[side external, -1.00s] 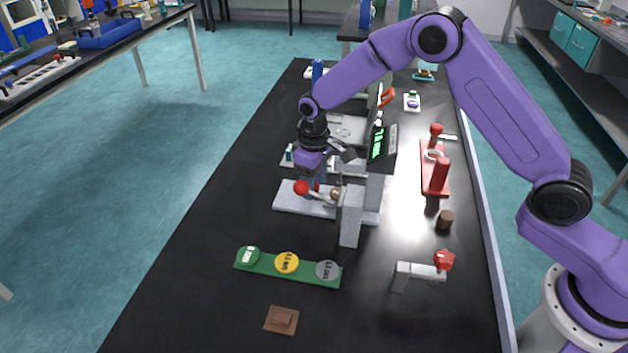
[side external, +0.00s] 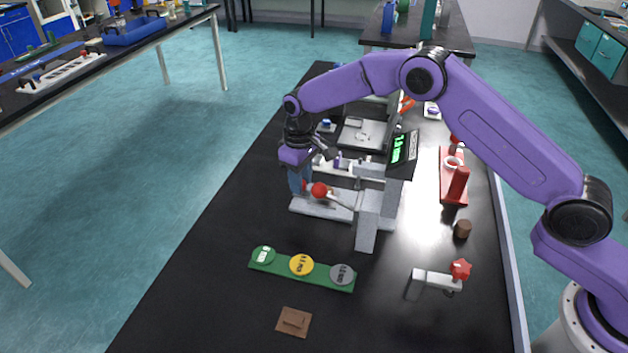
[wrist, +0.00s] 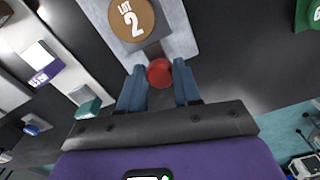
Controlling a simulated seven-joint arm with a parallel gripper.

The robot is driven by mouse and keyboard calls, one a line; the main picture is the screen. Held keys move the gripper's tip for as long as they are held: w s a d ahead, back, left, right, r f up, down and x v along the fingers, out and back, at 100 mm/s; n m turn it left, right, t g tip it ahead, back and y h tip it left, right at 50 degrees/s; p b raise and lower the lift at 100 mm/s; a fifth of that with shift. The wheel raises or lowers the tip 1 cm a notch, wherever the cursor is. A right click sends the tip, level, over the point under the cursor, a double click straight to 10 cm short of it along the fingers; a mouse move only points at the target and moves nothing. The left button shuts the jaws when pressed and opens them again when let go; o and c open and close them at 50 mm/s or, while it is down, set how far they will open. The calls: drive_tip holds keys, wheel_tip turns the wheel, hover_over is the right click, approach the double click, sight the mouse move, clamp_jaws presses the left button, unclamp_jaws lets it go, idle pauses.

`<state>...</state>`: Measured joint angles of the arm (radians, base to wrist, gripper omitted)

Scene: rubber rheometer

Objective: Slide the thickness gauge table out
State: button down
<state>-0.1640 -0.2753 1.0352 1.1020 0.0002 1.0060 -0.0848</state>
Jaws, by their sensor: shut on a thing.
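The thickness gauge stands mid-bench in the side view, with a pale grey base (side external: 322,210), a grey upright (side external: 367,220) and a lever ending in a large red ball (side external: 320,190). My gripper (side external: 298,187) points down at the left end of the base. In the wrist view my gripper (wrist: 160,90) is shut on a red knob (wrist: 159,72), one blue finger on each side. A dark neck leads from the knob toward a brown disc marked LOT 2 (wrist: 132,17), above the pale slab. The red ball and lever partly hide the gauge table in the side view.
A green rack (side external: 318,275) with green, yellow and grey discs lies in front. A brown block (side external: 294,321), a clamp with a red star knob (side external: 460,269) and a red stand (side external: 447,190) are nearby. Behind is an instrument with a green display (side external: 399,149). Bench left of the gauge is clear.

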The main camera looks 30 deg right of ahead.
drive_tip(key=shift+w+a+r, duration=0.1)
drive_tip(key=shift+w+a, duration=1.25)
drive_tip(key=shift+w, duration=0.1)
drive_tip(key=c, duration=0.8)
unclamp_jaws()
drive_tip(key=shift+a, duration=0.1)
wheel_tip(320, 180, up, 12)
drive_tip(key=shift+f, duration=0.1)
drive_tip(key=shift+s, duration=0.1)
